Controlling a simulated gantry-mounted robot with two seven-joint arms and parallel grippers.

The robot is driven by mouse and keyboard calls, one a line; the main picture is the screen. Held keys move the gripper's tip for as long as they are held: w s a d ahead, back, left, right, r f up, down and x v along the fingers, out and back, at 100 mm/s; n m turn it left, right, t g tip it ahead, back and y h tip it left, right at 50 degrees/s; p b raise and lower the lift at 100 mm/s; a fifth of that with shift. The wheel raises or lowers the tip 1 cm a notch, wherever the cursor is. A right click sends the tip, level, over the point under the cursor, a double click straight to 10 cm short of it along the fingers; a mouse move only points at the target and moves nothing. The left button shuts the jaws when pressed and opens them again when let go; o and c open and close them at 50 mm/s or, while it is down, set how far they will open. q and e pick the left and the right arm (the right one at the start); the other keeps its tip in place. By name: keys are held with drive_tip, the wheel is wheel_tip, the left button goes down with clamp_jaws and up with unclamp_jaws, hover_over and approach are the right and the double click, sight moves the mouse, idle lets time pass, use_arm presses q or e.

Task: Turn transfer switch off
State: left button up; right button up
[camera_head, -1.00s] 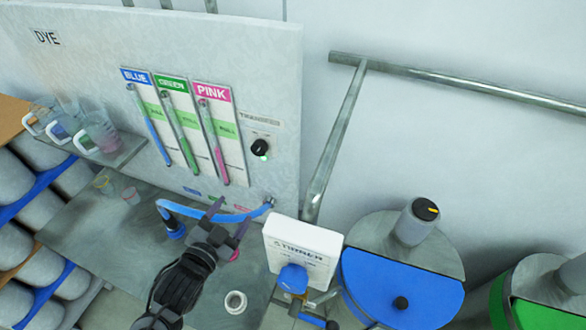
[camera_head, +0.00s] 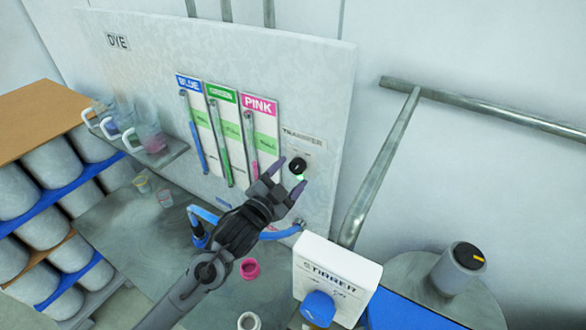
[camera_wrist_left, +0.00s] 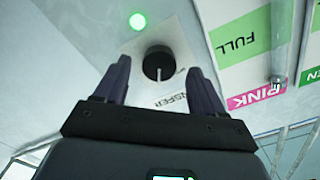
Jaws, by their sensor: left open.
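The transfer switch (camera_head: 298,165) is a round black knob on the grey dye panel (camera_head: 330,110), just under the TRANSFER label (camera_head: 303,138). A green light (camera_head: 301,178) glows below it. In the left wrist view the knob (camera_wrist_left: 158,64) shows a pale pointer line, and the green light (camera_wrist_left: 137,21) is lit beyond it. My left gripper (camera_head: 284,178) is open at the knob. Its two fingers stand on either side of the knob in the wrist view (camera_wrist_left: 160,80); contact cannot be told. My right gripper is not in view.
The pink gauge strip (camera_head: 261,130) is close to the left of the switch, beside green and blue ones. Cups (camera_head: 150,138) stand on a shelf at left.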

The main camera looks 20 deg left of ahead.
use_arm(q)
drive_tip(key=shift+w+d, duration=0.2)
drive_tip(key=shift+w, duration=0.9)
drive_tip(key=c, duration=1.1)
drive_tip(key=shift+o, duration=0.2)
drive_tip(key=shift+r+n+p, duration=0.1)
drive_tip(key=shift+n+p, duration=0.9)
drive_tip(key=shift+p, duration=0.05)
drive_tip(key=n+p, duration=0.2)
drive_tip(key=n, duration=0.1)
drive_tip(key=shift+p, duration=0.3)
drive_tip(key=n+p, duration=0.2)
drive_tip(key=n, duration=0.2)
drive_tip(key=shift+n+p, duration=0.3)
drive_tip(key=shift+p, duration=0.05)
drive_tip(key=shift+d+n+p, duration=0.1)
drive_tip(key=shift+n+p, duration=0.5)
drive_tip(key=shift+n, duration=0.5)
